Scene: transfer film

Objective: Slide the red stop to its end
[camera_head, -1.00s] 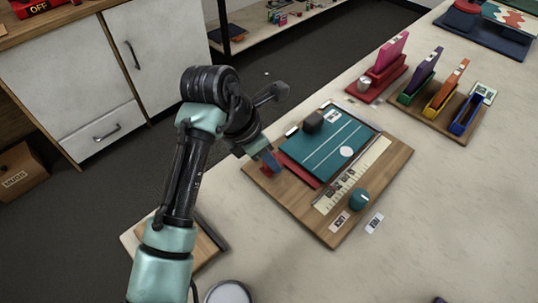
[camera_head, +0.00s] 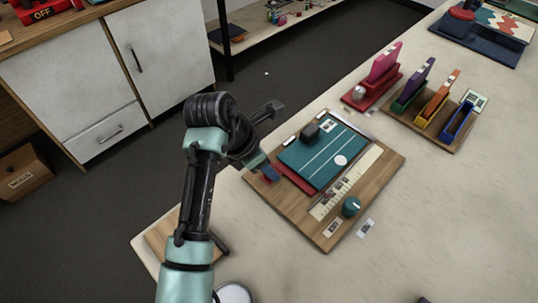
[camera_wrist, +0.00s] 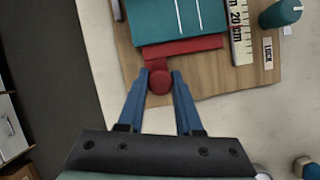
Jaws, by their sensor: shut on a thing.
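The red stop (camera_head: 297,180) is a flat red bar along the lower-left edge of a teal panel (camera_head: 318,165) on a wooden board (camera_head: 290,212). In the wrist view the bar (camera_wrist: 190,47) lies along the teal panel's edge, with no clear gap. A round red knob (camera_wrist: 160,82) joins it on a short neck. My gripper (camera_head: 268,172) is at the board's left side. In the wrist view its blue fingers (camera_wrist: 160,76) are shut on the knob, one on each side. The head view partly hides the knob behind the fingers.
A pale scale (camera_head: 345,184) runs beside the panel, near a teal knob (camera_head: 351,206) and a lock label (camera_wrist: 268,50). A dark block (camera_head: 310,132) sits at the panel's top. Coloured holders (camera_head: 430,105) stand behind. Bare bench (camera_head: 430,220) lies to the right.

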